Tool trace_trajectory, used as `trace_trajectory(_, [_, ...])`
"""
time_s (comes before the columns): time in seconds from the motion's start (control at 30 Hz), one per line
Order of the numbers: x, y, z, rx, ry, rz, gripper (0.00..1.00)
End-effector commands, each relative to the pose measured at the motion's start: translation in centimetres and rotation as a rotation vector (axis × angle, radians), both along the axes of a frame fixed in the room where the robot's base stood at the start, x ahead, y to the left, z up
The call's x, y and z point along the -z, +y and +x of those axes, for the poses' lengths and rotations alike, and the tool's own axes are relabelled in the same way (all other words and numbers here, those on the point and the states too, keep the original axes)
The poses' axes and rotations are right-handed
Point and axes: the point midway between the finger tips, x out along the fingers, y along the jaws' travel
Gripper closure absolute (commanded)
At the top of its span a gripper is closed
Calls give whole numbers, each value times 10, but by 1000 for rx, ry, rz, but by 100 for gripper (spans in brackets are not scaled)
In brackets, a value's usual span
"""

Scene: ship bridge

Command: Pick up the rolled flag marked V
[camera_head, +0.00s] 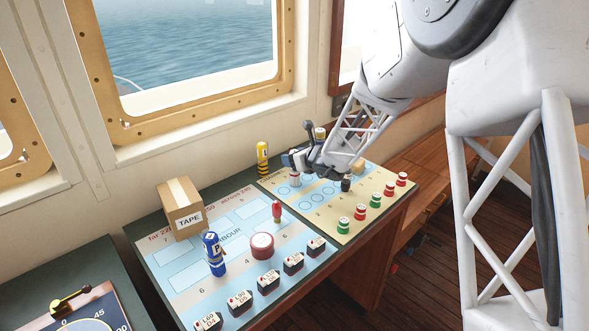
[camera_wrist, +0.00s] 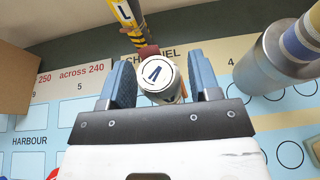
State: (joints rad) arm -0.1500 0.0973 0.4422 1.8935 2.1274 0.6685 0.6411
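The rolled flag marked V shows in the wrist view (camera_wrist: 157,76) as a pale cylinder with a black V on its round end. It stands on the blue and cream chart board (camera_head: 320,229). In the head view, a white roll with a pink band (camera_head: 295,180) below my fingers seems to be the same flag. My gripper (camera_wrist: 160,88) is open, with one blue finger on each side of the flag. Narrow gaps show between the fingers and the flag. In the head view my gripper (camera_head: 301,160) is low over the board, partly hiding things behind it.
A yellow and black roll marked L (camera_head: 262,158) stands behind. A grey cylinder with coloured bands (camera_wrist: 288,55) stands close on the right. A TAPE box (camera_head: 182,208), a blue roll marked P (camera_head: 213,254) and a red round piece (camera_head: 262,245) stand left.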

Motion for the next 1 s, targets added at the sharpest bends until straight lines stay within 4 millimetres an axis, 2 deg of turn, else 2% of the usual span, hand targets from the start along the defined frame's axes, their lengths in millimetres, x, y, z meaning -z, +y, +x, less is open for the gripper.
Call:
trace_trajectory(0.03, [0,0,0,0,0,0,51])
trace_trajectory(0.27, [0,0,0,0,0,0,86])
trace_trajectory(0.67, [-4,0,0,0,-1,0,86])
trace_trajectory(0.87, [-20,0,0,0,-2,-1,86])
trace_trajectory(1.0, [-39,0,0,-1,-4,0,86])
